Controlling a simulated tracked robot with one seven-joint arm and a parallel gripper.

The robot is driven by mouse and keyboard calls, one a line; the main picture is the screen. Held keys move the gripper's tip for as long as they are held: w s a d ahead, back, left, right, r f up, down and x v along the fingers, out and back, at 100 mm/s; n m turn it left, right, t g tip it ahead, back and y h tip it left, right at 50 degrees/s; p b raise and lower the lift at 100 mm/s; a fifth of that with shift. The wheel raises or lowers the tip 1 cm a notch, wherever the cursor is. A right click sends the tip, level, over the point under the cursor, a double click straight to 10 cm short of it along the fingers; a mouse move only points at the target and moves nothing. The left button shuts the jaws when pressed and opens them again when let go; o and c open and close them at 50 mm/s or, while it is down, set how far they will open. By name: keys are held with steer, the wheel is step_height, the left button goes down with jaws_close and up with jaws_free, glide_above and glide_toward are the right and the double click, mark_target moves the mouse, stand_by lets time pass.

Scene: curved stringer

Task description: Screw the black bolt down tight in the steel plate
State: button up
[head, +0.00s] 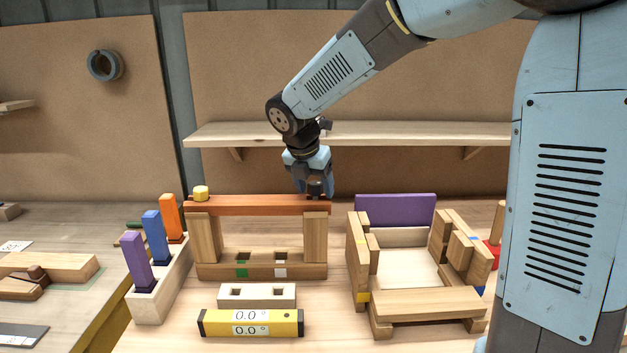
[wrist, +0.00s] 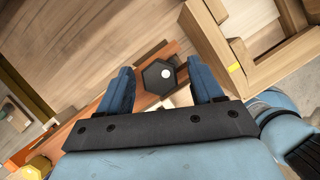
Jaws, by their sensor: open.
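The black bolt (wrist: 158,77) shows its hexagonal head between the two blue fingers of my gripper (wrist: 158,85) in the wrist view. In the head view the bolt (head: 315,188) stands at the right end of a long orange-red beam (head: 255,206). My gripper (head: 314,184) points down over that end, with its fingers at the level of the bolt head. The fingers are open, with gaps on both sides of the head. How deep the bolt sits is hidden. I cannot make out a steel plate for certain in either view.
The beam rests on two wooden posts and carries a yellow piece (head: 201,193) at its left end. A level display (head: 251,323) and a slotted block (head: 257,296) lie in front. A wooden frame (head: 357,262) and purple panel (head: 395,210) stand close on the right.

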steer(key=shift+c, duration=0.4)
jaws_close()
steer(key=m, duration=0.2)
steer(key=m+g+h, duration=0.1)
steer(key=m, duration=0.1)
steer(key=shift+f, duration=0.25)
steer(key=m, duration=0.2)
steer(key=m+g+h, duration=0.1)
steer(key=m, duration=0.1)
steer(key=shift+s+f, duration=0.1)
steer(key=shift+f, duration=0.1)
